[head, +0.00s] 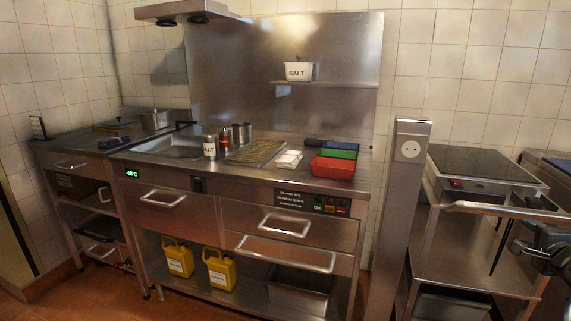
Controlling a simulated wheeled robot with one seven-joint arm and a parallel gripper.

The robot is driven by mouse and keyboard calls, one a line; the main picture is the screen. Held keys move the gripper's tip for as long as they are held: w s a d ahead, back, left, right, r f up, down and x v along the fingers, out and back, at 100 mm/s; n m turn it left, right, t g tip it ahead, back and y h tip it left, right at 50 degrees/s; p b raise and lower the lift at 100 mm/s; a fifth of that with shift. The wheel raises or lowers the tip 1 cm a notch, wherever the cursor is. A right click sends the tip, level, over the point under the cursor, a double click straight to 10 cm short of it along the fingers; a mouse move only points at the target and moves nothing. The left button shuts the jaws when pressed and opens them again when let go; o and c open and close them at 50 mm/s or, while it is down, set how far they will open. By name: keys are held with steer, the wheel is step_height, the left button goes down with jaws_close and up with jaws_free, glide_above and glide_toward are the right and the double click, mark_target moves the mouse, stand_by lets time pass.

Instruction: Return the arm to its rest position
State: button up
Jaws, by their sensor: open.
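My gripper (524,246) is dark and shows at the right edge of the head view, partly cut off by the frame. It is open, and I see nothing held in it. It is in front of the right-hand steel unit, apart from the grill counter (240,185). A thin dark line shows beside it, and I cannot tell what that is. Most of my arm is out of view.
A steel post with a socket (410,150) stands left of the right-hand unit, whose dark hob (480,165) has a front rail. On the counter are a salt shaker (210,147), red tray (333,168) and green tray (340,153). Yellow jugs (220,270) stand below. Floor shows at the lower left.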

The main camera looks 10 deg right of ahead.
steer(key=s+a+f+n+y, duration=0.1)
steer(key=s+a+f+n, duration=0.4)
steer(key=a, duration=0.4)
steer(key=s+a+f+n+p, duration=0.1)
steer(key=s+a+f+n, duration=0.25)
steer(key=s+a, duration=0.45)
steer(key=s+a+f+n+y, duration=0.1)
steer(key=s+a+f+n, duration=0.3)
steer(key=a, duration=0.6)
steer(key=s+a+r+n+y, duration=0.2)
steer(key=s+a+r+n, duration=0.1)
steer(key=s+a, duration=0.4)
steer(key=s+a+r+n+t+y+p, duration=0.1)
steer(key=s+a+r+n+y, duration=0.1)
steer(key=s+a+r+n, duration=0.2)
steer(key=s+a+r+n+y, duration=0.2)
steer(key=s+a+r, duration=0.3)
steer(key=s+a, duration=0.5)
steer(key=s+n, duration=0.1)
steer(key=s, duration=0.1)
steer(key=shift+s+a+r+n+t, duration=0.3)
steer(key=shift+r+n, duration=0.05)
steer(key=shift+r, duration=0.05)
